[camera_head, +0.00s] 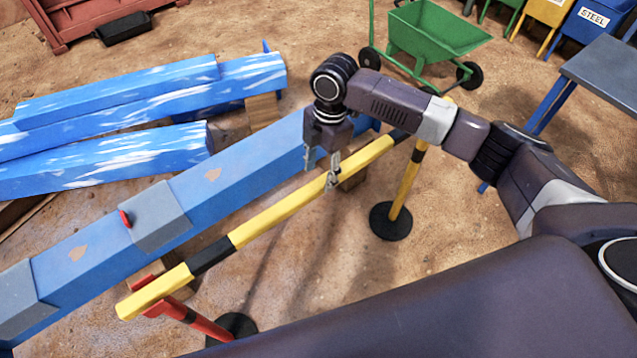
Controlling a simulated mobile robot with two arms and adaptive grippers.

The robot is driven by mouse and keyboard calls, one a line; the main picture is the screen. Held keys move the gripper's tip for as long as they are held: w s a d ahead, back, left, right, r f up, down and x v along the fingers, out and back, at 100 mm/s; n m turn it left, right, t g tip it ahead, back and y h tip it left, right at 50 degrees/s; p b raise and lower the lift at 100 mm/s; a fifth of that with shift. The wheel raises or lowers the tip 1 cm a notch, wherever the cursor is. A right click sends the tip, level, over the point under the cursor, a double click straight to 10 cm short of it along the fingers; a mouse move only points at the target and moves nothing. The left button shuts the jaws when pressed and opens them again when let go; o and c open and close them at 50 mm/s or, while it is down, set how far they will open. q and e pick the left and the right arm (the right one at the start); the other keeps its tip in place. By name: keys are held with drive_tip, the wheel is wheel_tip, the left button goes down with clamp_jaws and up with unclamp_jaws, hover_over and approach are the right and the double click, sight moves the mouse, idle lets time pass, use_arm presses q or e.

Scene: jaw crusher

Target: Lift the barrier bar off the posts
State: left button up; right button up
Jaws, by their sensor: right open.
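The barrier bar (282,216) is yellow with black bands and runs diagonally from lower left to upper right. Its near end lies at the red post (195,319), and its far end reaches the yellow post (408,182) with a round black base. My right gripper (322,176) points down at the bar's far half, with one finger on each side of the bar as seen here. It is open; whether a finger touches the bar I cannot tell. My left gripper is not in view.
A long blue beam (240,160) with grey bands lies just behind the bar. More blue beams (120,150) are stacked at left. A green wheelbarrow (430,32), a blue bin marked STEEL (592,22) and a grey-topped table (606,72) stand at the back right. Sandy ground is clear between the posts.

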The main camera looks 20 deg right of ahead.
sight(318, 183)
drive_tip(key=f, duration=0.3)
drive_tip(key=shift+s+a, duration=0.15)
drive_tip(key=shift+s, duration=0.1)
drive_tip(key=shift+f, duration=0.5)
drive_tip(key=c, duration=0.4)
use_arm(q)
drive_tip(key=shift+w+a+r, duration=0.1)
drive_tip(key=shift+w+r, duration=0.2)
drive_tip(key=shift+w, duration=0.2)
use_arm(e)
clamp_jaws()
drive_tip(key=shift+w+a+r, duration=0.1)
